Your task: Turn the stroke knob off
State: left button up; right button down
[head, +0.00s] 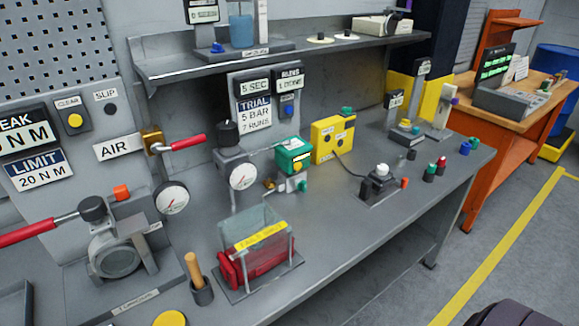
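No knob carries a label I can read as "stroke", so I cannot tell which one it is. A black knob (228,131) tops the grey regulator behind a round gauge (243,176). A small dark box with a white knob (382,170) sits on the bench, joined by a black cable to a yellow box (332,138). A green box (294,155) stands left of the yellow box. A red actuator (258,262) lies under a clear guard with a yellow label. Neither of my grippers is in view.
The grey bench (340,225) is clear at its front right. A red-handled lever (183,143) sits by the AIR label, and a longer red lever (30,232) juts in at left. A shelf (280,58) overhangs the back. An orange desk (520,115) stands farther right.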

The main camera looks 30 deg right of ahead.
aim_at(302, 186)
jog(key=l+z, duration=0.2)
jog(key=z, duration=0.2)
jog(key=l+z, duration=0.2)
jog(key=z, duration=0.15)
jog(key=l+z, duration=0.15)
jog(key=z, duration=0.25)
jog(key=i, duration=0.05)
